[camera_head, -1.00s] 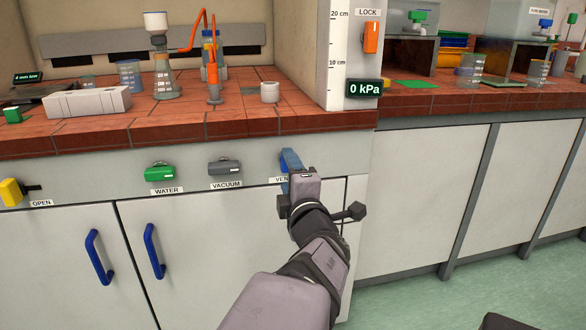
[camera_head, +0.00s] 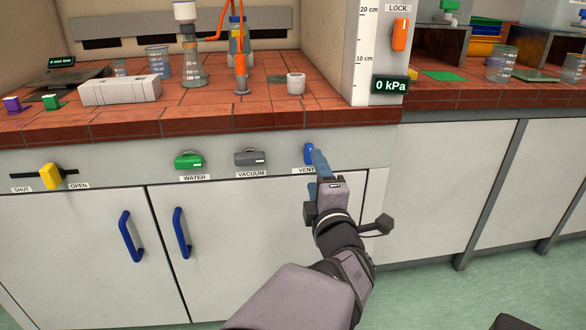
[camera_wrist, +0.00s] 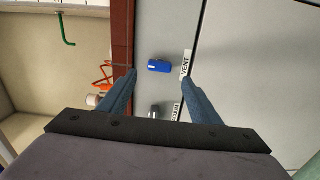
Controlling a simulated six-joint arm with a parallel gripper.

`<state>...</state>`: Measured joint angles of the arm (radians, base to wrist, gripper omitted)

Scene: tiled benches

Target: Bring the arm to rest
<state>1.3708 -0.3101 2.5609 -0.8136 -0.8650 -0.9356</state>
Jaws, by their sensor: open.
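My gripper (camera_head: 317,160) is in front of the cabinet panel, close to the blue vent knob (camera_head: 309,153). In the wrist view my gripper (camera_wrist: 160,90) has its two blue fingers spread wide with nothing between them. The blue vent knob (camera_wrist: 159,66) shows beyond the fingertips, against the panel. In the head view a finger partly overlaps the knob and its VENT label. My arm reaches in from the bottom of the head view.
The panel also has a green water knob (camera_head: 188,160), a grey vacuum knob (camera_head: 251,157) and a yellow slider (camera_head: 51,176). Blue door handles (camera_head: 131,236) stick out below. A tiled bench (camera_head: 130,122) with glassware overhangs. Open floor lies right.

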